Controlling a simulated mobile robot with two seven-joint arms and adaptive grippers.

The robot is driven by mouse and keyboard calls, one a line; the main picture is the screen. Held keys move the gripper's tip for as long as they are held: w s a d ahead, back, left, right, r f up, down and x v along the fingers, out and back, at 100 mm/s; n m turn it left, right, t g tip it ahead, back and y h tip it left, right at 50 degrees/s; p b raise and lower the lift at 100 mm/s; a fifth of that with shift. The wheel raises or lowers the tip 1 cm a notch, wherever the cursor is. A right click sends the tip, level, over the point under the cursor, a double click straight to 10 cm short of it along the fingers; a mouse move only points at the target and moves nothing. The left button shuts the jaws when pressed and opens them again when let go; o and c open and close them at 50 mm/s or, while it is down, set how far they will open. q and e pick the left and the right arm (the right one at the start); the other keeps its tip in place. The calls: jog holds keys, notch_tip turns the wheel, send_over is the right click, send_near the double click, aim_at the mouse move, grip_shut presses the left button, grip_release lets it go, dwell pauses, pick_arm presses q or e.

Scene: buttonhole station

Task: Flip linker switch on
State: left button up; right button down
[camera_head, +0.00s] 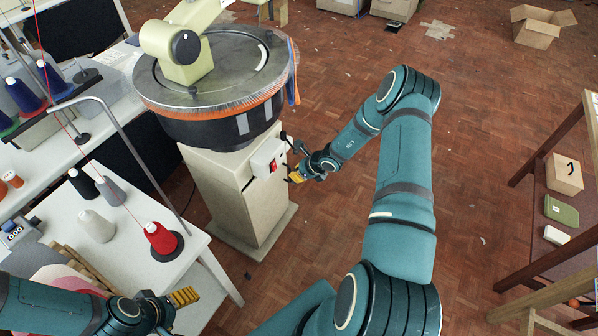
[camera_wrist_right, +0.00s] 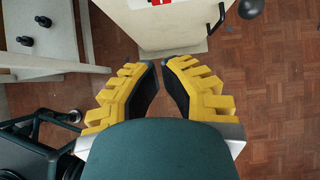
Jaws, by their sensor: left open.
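The switch (camera_head: 273,165) is a small red part on a white box (camera_head: 264,158) on the side of the cream machine pedestal (camera_head: 232,195). The red part also shows cut off at the top edge of the right wrist view (camera_wrist_right: 160,2). My right gripper (camera_head: 294,178) is just right of and slightly below the switch box, with no contact seen. In the right wrist view its yellow fingers (camera_wrist_right: 160,66) lean close at the tips with a narrow, empty gap. My left gripper (camera_head: 184,300) is open and empty at the lower left by the white table. I cannot read the switch's position.
The round linker head (camera_head: 222,70) sits on the pedestal. The white table (camera_head: 130,225) at left holds several thread cones, including a red one (camera_head: 160,238).

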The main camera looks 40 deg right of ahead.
aim_at(274, 166)
jog(key=w+a+f+b, duration=0.1)
jog(key=w+a+f, duration=0.2)
jog(key=w+f, duration=0.2)
jog(key=shift+w, duration=1)
jog(key=shift+f, duration=0.1)
jog(key=shift+w+a+f+b, duration=0.1)
jog(key=shift+w+b, duration=0.3)
jog(key=shift+b, duration=0.3)
jog(key=shift+r, duration=0.2)
